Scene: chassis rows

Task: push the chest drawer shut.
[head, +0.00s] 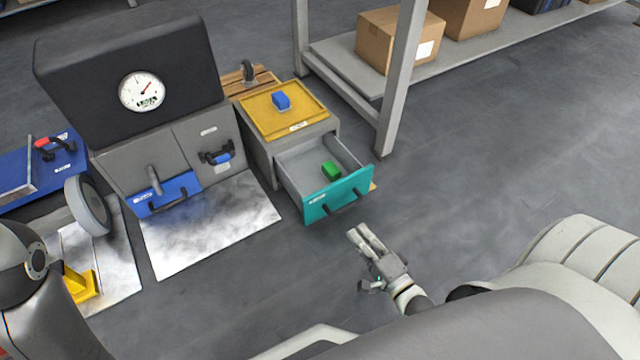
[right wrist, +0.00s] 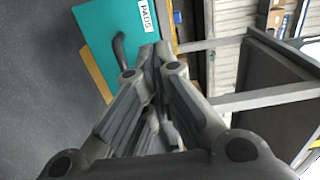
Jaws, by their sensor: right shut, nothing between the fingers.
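The chest (head: 262,148) is a grey cabinet with a yellow tray on top. Its drawer (head: 325,204) has a teal front with a dark handle and stands pulled open. In the right wrist view the teal drawer front (right wrist: 105,42), with a label reading PADS, shows beyond the fingertips (right wrist: 148,52). My left gripper is not in view.
A machine with a gauge (head: 142,92) stands left of the chest. A grey shelf post (head: 399,85) rises behind the drawer, with cardboard boxes (head: 398,38) on the shelf. The floor right of the drawer is clear.

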